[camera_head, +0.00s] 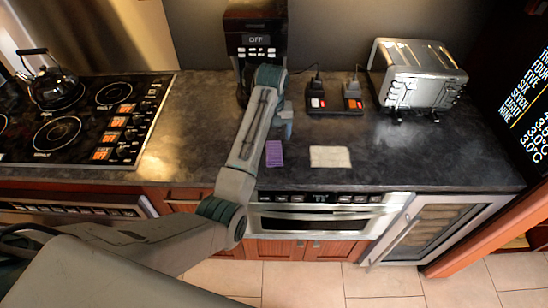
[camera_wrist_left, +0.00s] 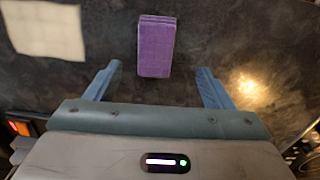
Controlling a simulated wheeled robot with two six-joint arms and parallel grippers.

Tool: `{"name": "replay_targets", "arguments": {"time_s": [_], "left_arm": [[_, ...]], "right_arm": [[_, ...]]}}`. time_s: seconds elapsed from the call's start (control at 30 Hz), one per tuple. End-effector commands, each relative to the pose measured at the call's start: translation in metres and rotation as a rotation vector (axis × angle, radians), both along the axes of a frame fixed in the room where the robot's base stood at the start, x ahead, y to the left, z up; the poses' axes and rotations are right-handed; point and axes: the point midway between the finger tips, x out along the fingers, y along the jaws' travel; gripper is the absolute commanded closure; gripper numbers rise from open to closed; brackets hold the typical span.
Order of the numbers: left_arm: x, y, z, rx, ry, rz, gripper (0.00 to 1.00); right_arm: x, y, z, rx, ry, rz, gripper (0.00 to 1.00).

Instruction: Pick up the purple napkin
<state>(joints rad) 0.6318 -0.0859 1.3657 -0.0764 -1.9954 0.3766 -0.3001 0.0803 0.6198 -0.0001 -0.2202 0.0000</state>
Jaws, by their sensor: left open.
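The purple napkin (camera_head: 274,153) lies flat on the dark countertop, near its front edge, in the head view. It also shows in the left wrist view (camera_wrist_left: 156,46), top middle, as a small folded purple rectangle. My left gripper (camera_head: 286,118) is over the counter, just behind the napkin in the head view. In the left wrist view its two blue fingers (camera_wrist_left: 157,80) are spread wide, with the napkin lying ahead between their lines. The gripper is open and empty. My right gripper is not in view.
A cream cloth (camera_head: 330,156) lies right of the napkin. Behind stand a coffee machine (camera_head: 256,45), a black power strip (camera_head: 336,97) with plugs and a silver toaster (camera_head: 416,75). A stove (camera_head: 75,118) with a kettle (camera_head: 50,80) is at left. A microwave drawer (camera_head: 320,217) is below the counter.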

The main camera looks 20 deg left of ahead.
Motion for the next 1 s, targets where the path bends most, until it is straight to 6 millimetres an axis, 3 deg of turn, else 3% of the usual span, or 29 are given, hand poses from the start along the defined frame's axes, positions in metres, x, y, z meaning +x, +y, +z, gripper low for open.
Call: {"name": "replay_targets", "arguments": {"time_s": [0.03, 0.17, 0.4, 0.53, 0.83, 1.0], "left_arm": [[-0.002, 0.0, -0.011, 0.0, 0.008, 0.0, 0.25], [-0.001, -0.001, -0.021, -0.001, 0.005, 0.0, 0.25], [0.0, -0.006, -0.045, 0.0, 0.008, 0.0, 0.25], [0.001, -0.006, -0.064, 0.0, 0.005, 0.0, 0.25], [0.001, -0.006, -0.072, 0.0, 0.002, 0.0, 0.25], [0.001, -0.006, -0.072, 0.0, 0.002, 0.0, 0.56]], "right_arm": [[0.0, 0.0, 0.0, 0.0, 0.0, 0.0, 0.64], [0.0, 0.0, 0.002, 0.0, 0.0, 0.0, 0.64], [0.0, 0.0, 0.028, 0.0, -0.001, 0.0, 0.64], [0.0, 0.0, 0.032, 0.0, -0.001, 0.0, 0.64], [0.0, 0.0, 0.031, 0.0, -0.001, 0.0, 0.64], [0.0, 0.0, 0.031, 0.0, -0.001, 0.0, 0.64]]}}
